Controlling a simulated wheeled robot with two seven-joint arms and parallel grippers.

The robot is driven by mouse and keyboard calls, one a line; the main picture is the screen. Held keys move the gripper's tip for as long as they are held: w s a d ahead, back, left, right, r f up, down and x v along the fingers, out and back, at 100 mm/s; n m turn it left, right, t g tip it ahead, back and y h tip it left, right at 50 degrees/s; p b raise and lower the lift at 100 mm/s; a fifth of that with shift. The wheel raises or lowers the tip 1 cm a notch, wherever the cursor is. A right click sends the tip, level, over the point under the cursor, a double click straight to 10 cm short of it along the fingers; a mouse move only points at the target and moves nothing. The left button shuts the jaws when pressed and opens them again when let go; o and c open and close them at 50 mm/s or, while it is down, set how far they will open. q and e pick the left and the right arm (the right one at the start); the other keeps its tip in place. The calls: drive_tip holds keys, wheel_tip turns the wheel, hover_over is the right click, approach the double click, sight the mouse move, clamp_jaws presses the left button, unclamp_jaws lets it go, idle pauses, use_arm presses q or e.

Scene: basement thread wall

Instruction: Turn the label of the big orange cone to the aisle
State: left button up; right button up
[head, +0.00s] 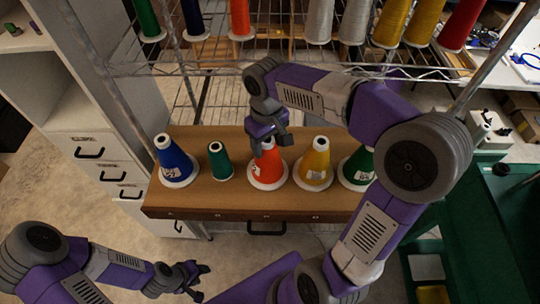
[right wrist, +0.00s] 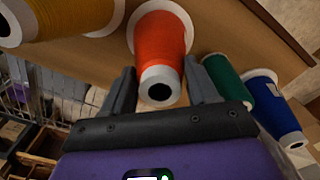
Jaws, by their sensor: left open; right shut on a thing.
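The big orange cone (head: 268,172) stands upright on the brown table shelf, in the middle of a row of cones. A white label (head: 257,170) shows on its lower left side in the head view. My right gripper (head: 268,147) is at its top and shut on it. In the right wrist view the fingers of my right gripper (right wrist: 160,68) lie either side of the narrow end of the orange cone (right wrist: 161,42); no label shows there. My left gripper (head: 200,282) is open and empty, low in front of the table.
Close by stand a blue cone (head: 174,165), a small green cone (head: 219,163), a yellow cone (head: 314,166) and a larger green cone (head: 357,168), partly behind my right arm. A wire rack (head: 215,68) with more cones rises behind. Bare floor (head: 120,220) lies front left.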

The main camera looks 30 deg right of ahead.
drive_tip(key=n+p, duration=0.1)
drive_tip(key=n, duration=0.4)
drive_tip(key=shift+r+p, duration=0.15)
drive_tip(key=shift+p, duration=0.2)
drive_tip(key=n+p, duration=0.1)
drive_tip(key=n, duration=0.3)
drive_tip(key=n+p, duration=0.2)
drive_tip(key=n, duration=0.1)
drive_tip(key=shift+n, duration=0.8)
drive_tip(key=shift+f, duration=0.35)
drive_tip(key=o, duration=1.1)
drive_tip(key=shift+c, duration=0.2)
